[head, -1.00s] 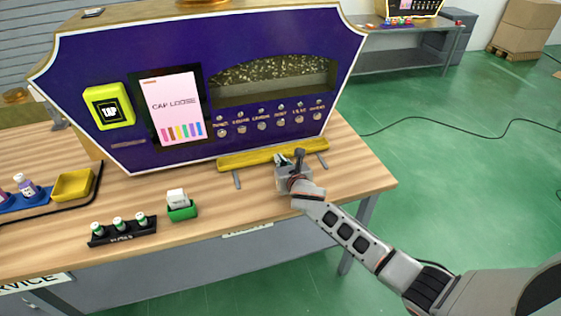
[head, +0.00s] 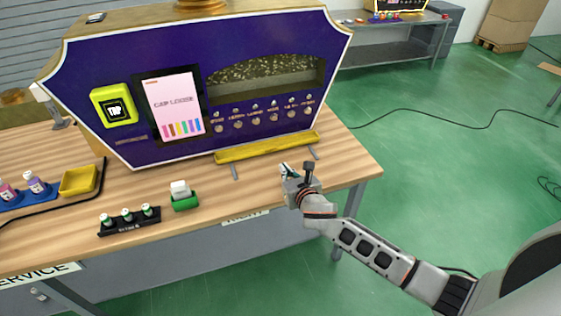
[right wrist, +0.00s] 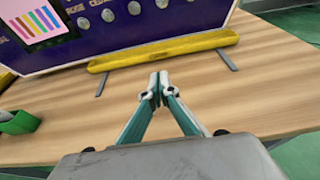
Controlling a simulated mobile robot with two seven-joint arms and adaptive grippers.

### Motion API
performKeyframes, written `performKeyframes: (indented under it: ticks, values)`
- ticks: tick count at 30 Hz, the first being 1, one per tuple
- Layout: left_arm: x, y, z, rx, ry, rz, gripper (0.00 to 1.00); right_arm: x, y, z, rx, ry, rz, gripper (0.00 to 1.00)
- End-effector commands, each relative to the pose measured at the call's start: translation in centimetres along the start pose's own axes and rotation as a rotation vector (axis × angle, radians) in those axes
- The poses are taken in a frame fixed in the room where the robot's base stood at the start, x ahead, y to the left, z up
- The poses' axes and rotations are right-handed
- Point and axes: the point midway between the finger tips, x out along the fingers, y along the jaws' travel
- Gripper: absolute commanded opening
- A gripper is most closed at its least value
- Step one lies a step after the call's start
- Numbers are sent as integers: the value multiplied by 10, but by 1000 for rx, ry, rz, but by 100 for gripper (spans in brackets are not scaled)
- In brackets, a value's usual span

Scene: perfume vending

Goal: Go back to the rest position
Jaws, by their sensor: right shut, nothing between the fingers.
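My right gripper (head: 287,169) is above the right front part of the wooden table, in front of the yellow bar of the purple vending machine (head: 240,180). In the right wrist view its fingertips (right wrist: 158,82) meet, with nothing between them. The purple machine stands on the table, with a screen (head: 172,105) whose text seems to read "CAP LOOSE" and a yellow-green TAP reader (head: 114,105). The yellow bar (head: 265,147) runs along its lower front and also shows in the right wrist view (right wrist: 165,50). My left gripper is not in view.
A green holder with a white block (head: 184,203), a black rack of small vials (head: 128,221) and a yellow tray (head: 78,181) sit left of the gripper. Blue stand with bottles (head: 28,193) is far left. Green floor (head: 440,130) is open to the right.

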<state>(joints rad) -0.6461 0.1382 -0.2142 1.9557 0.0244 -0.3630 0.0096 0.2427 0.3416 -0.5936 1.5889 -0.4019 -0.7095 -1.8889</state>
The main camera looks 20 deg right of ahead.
Motion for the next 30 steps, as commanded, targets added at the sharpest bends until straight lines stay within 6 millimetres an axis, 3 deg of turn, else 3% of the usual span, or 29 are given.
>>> performKeyframes:
  ticks: [4, 11, 16, 20, 30]
  values:
    - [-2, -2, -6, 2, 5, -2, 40, -14, 0, 0, 0, 0, -1, 0]
    - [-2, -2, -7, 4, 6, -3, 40, -18, 0, -1, 7, 2, -1, 0]
    - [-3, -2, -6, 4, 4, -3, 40, -39, -3, -12, 199, 32, -37, 0]
    - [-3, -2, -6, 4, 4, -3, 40, -78, -14, -30, 550, 76, -122, 0]
    - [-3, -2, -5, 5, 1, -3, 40, -207, -76, -78, 1501, 73, -498, 0]
